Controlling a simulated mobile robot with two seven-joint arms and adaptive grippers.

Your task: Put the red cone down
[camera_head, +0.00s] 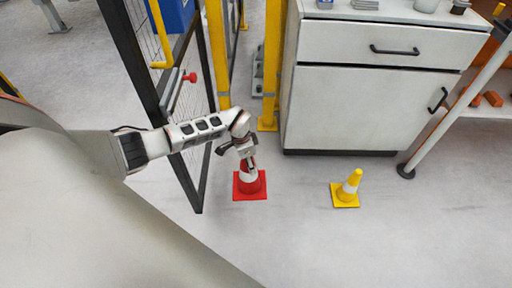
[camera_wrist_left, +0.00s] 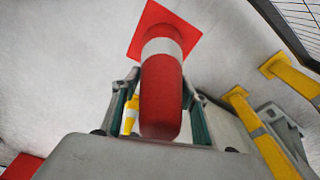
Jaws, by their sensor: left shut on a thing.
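The red cone (camera_head: 257,188) has a white band and a square red base, and in the head view it is upright at or close to the floor. I cannot tell whether its base touches the floor. My left gripper (camera_head: 245,158) is shut on its upper part from above. In the left wrist view the cone (camera_wrist_left: 161,95) stands between the two fingers of my left gripper (camera_wrist_left: 160,110), with its base pointing away from the wrist. My right gripper is not in view.
A yellow cone (camera_head: 348,187) with a white band stands on the floor to the right. A white cabinet (camera_head: 345,110) is behind. A black mesh gate (camera_head: 184,150) is close to my left arm, and yellow posts (camera_head: 271,60) stand behind. The floor in front is clear.

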